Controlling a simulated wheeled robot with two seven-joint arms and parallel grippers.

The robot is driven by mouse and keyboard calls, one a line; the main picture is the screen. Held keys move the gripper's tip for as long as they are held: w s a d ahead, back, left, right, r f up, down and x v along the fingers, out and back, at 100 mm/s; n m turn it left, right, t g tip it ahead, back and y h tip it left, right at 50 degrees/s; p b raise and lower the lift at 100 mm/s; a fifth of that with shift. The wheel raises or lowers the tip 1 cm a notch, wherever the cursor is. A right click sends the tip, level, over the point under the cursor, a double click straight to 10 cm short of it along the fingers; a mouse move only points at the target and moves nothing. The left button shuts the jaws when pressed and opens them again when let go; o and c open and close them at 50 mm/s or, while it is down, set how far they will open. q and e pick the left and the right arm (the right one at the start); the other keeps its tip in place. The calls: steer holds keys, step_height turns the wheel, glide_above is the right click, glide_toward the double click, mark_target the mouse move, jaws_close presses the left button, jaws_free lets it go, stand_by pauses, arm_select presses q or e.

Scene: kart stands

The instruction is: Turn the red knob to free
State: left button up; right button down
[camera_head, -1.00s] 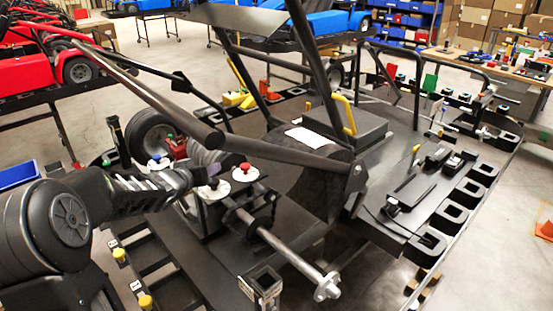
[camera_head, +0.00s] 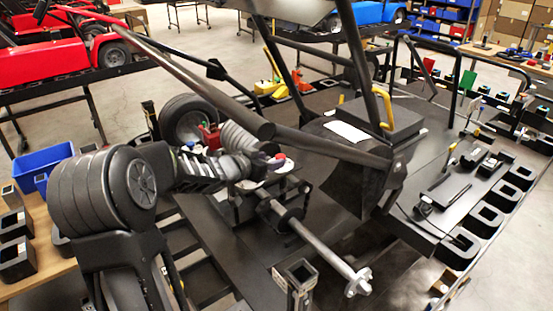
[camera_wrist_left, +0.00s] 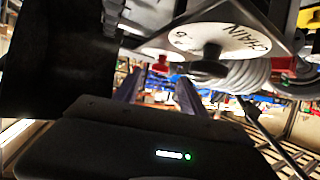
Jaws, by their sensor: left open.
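The red knob (camera_head: 279,157) sits on a white disc (camera_head: 283,168) on the dark kart stand, partly hidden by my left gripper (camera_head: 263,162). The gripper is level with the knob, just to its left in the head view; I cannot tell whether they touch. In the left wrist view, my gripper's two fingers (camera_wrist_left: 158,92) are apart, with a small red patch between and beyond them. My right gripper is not in view.
A thick dark bar (camera_head: 200,85) slopes over the stand just behind my arm. A metal shaft (camera_head: 315,240) lies in front of the knob. A coil spring (camera_head: 238,137) and a wheel (camera_head: 188,122) stand behind. A blue bin (camera_head: 45,166) is at the left.

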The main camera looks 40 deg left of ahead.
arm_select(q)
steer(key=x, duration=0.4)
steer(key=shift+w, duration=0.15)
steer(key=shift+c, duration=0.4)
jaws_close()
